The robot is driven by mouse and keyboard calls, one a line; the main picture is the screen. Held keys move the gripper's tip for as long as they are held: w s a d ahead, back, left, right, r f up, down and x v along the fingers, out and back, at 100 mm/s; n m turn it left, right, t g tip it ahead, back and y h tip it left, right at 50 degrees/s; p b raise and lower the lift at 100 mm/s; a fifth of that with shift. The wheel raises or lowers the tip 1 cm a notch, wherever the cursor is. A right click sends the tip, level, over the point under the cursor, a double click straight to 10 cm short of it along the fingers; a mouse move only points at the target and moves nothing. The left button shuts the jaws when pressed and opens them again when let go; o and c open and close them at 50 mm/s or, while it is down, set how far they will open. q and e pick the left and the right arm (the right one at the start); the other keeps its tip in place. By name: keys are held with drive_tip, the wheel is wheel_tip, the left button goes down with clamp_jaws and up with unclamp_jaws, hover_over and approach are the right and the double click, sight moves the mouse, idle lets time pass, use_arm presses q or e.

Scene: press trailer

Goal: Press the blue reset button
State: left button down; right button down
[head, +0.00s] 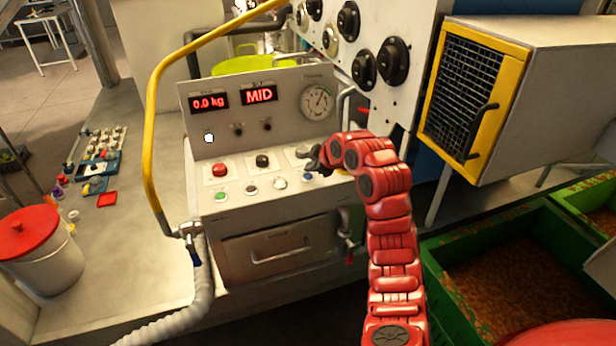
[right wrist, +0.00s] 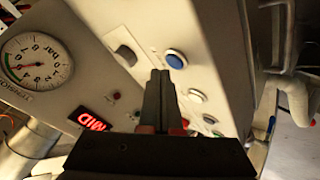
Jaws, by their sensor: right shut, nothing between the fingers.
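The blue button (right wrist: 176,59) shows in the right wrist view, a round blue cap in a pale ring on the grey control panel (head: 236,198). In the head view the right gripper (head: 312,158) is over the right end of the panel's button rows. My left gripper is not in view.
A red button (head: 219,170), a black button (head: 262,161) and a green button (head: 221,195) sit on the same panel. Displays reading 0.0 kg and MID (head: 259,95) and a dial gauge (head: 318,102) are behind. A yellow bent rail (head: 152,130) stands left; a mesh-fronted box (head: 470,90) is at right.

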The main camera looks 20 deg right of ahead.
sight(311, 178)
drive_tip(key=shift+r, duration=0.15)
drive_tip(key=shift+r, duration=2.4)
